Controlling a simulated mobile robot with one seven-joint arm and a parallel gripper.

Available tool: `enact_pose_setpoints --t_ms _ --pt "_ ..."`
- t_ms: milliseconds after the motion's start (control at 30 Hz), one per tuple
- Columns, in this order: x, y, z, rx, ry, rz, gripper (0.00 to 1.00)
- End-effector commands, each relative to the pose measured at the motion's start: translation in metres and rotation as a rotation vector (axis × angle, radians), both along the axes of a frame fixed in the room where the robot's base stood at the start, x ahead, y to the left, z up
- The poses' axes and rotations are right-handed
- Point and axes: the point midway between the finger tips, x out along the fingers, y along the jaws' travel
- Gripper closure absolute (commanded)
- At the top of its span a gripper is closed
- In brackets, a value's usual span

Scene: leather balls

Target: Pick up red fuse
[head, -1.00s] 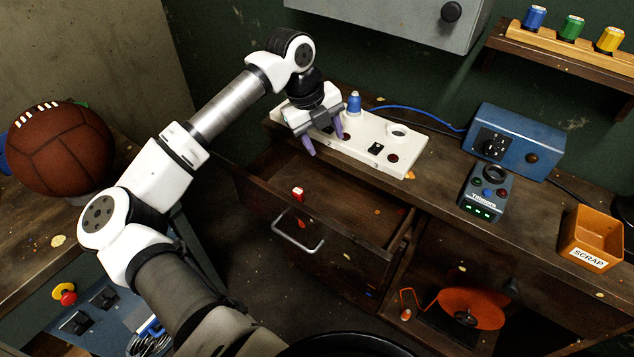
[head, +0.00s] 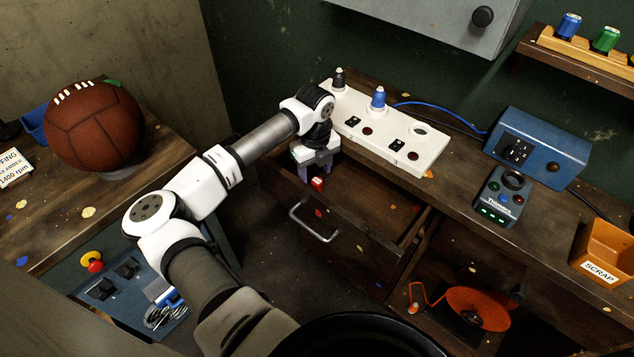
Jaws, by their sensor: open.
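The red fuse (head: 317,184), small with a pale top, is in the open drawer (head: 363,222) below the bench top. My gripper (head: 316,173) points down over the drawer, right at the fuse.
A blue box (head: 538,147) with a dial, a dark tester (head: 499,197) and an orange scrap bin (head: 603,250) stand right on the bench. The drawer handle (head: 314,222) juts forward. A brown ball (head: 93,127) sits on the left table. A shelf (head: 590,65) holds coloured fuses.

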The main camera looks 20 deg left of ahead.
Motion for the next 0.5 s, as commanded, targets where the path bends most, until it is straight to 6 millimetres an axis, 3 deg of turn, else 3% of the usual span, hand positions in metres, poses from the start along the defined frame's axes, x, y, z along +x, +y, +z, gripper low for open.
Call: enact_pose_setpoints --t_ms 200,500 --pt "0.002 -0.002 -0.028 -0.002 0.003 0.001 0.47" --pt "0.002 -0.002 -0.034 0.0 0.0 -0.001 0.48"
